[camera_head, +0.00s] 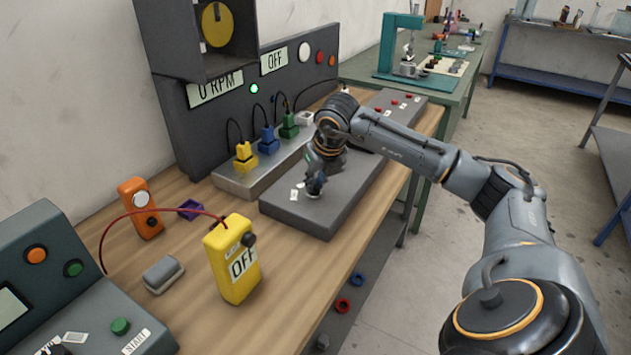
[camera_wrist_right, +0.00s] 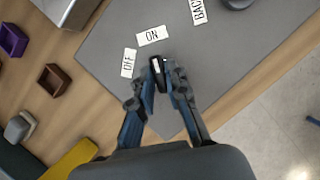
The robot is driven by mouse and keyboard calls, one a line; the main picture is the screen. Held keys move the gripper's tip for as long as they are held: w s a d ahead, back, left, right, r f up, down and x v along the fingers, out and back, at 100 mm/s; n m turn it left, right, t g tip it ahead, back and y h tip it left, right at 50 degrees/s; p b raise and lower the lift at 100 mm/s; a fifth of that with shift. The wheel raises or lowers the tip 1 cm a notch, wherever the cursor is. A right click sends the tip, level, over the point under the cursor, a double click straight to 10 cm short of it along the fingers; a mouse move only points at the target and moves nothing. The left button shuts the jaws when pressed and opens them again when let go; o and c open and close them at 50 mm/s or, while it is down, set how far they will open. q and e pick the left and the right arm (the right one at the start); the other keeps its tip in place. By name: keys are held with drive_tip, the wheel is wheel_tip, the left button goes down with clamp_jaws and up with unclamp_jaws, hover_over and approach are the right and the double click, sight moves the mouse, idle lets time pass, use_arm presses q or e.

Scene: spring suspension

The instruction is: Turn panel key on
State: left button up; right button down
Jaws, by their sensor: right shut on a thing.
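The dark grey panel (camera_head: 300,215) lies on the wooden workbench, and it fills much of the right wrist view (camera_wrist_right: 105,40). My right gripper (camera_head: 314,186) points down at the panel's near part. In the right wrist view my right gripper (camera_wrist_right: 160,78) is shut on the small black key (camera_wrist_right: 157,66), which has a white mark. The fingers hide its sides. The white mark points roughly up the picture, toward the ON label (camera_wrist_right: 152,36). The OFF label (camera_wrist_right: 128,62) is left of the key. My left gripper is not in view.
A yellow device (camera_head: 232,262) reading OFF and an orange device (camera_head: 140,208) stand left of the panel. Yellow, blue and green plugs (camera_head: 268,140) sit on a block behind it. A display (camera_head: 274,61) on the tall unit reads OFF. A BACK label (camera_wrist_right: 198,10) lies on the panel.

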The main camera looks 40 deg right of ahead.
drive_tip(key=c, duration=1.3)
unclamp_jaws()
drive_tip(key=v, duration=1.2)
